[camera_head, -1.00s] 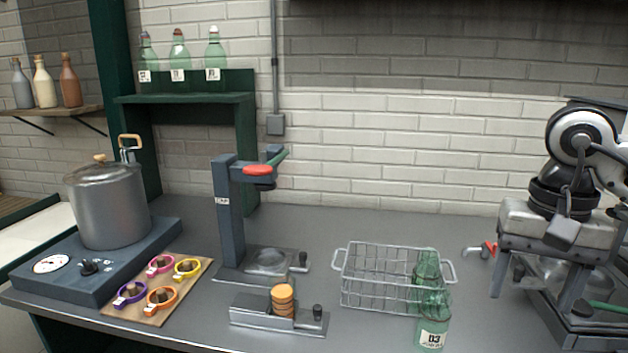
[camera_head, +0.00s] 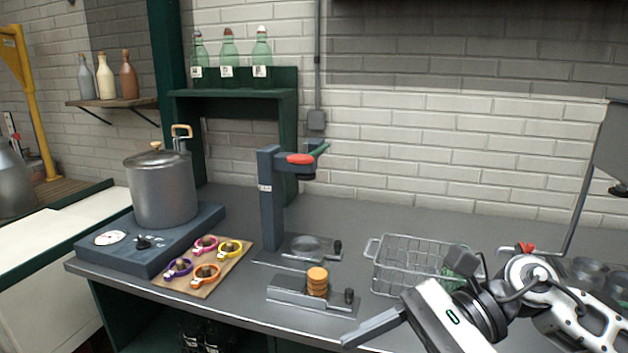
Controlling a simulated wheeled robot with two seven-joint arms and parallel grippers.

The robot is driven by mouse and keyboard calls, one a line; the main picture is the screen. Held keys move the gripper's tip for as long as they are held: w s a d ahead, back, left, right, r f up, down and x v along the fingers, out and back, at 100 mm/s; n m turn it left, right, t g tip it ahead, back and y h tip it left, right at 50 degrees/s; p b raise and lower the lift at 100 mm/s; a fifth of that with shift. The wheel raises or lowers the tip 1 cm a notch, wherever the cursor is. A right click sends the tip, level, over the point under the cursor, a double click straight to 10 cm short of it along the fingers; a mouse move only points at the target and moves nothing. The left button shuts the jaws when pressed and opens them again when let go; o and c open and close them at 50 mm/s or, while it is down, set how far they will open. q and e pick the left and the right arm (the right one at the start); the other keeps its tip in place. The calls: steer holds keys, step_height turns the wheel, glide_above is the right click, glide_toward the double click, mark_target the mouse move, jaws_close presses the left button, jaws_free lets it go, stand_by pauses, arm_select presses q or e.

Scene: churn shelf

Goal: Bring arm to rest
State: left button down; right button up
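My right arm comes in from the lower right. Its gripper (camera_head: 375,327) hangs in front of the wire crate and over the counter's front edge. One finger shows, set at the far end of the gripper body and pointing left. The other finger is cut off by the bottom of the picture. Nothing shows held at the visible finger. My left gripper is not in view. The wire crate (camera_head: 395,262) is partly covered by the arm. A green bottle (camera_head: 460,262) shows in its right end.
A steel pot (camera_head: 160,188) stands on a blue-grey heater at left. Colored rings lie on a board (camera_head: 198,285). A capping press (camera_head: 270,200) and an orange stack (camera_head: 317,281) stand mid-counter. Bottles (camera_head: 228,52) stand on the green shelf. The back middle is clear.

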steer(key=w+a+m+t+y, duration=0.15)
steer(key=m+t+y, duration=0.35)
steer(key=m, duration=0.6)
steer(key=w+a+m+t+y, duration=0.1)
steer(key=w+m+t+y, duration=0.15)
steer(key=m+t, duration=0.65)
steer(key=w+d+f+m+t+h, duration=0.25)
steer(key=f+m+h, duration=0.25)
steer(key=m, duration=0.5)
steer(key=w+d+f+m+t+h, duration=0.15)
steer(key=f+m+t+h, duration=0.3)
steer(key=m, duration=0.55)
steer(key=s+d+f+m+g+h, duration=0.2)
steer(key=s+f+m+h, duration=0.1)
steer(key=f, duration=0.4)
steer(key=s+d+f+m+g+h, duration=0.2)
steer(key=s+f+m+g+h, duration=0.1)
steer(key=s+f+m, duration=0.3)
steer(key=s+d+f+m+g+h, duration=0.2)
steer(key=s+f+m+h, duration=0.1)
steer(key=s+f+m, duration=0.2)
step_height(320, 180, down, 5)
steer(key=shift+s+d+r+m, duration=0.15)
steer(key=shift+r+m, duration=0.05)
steer(key=shift+m, duration=0.9)
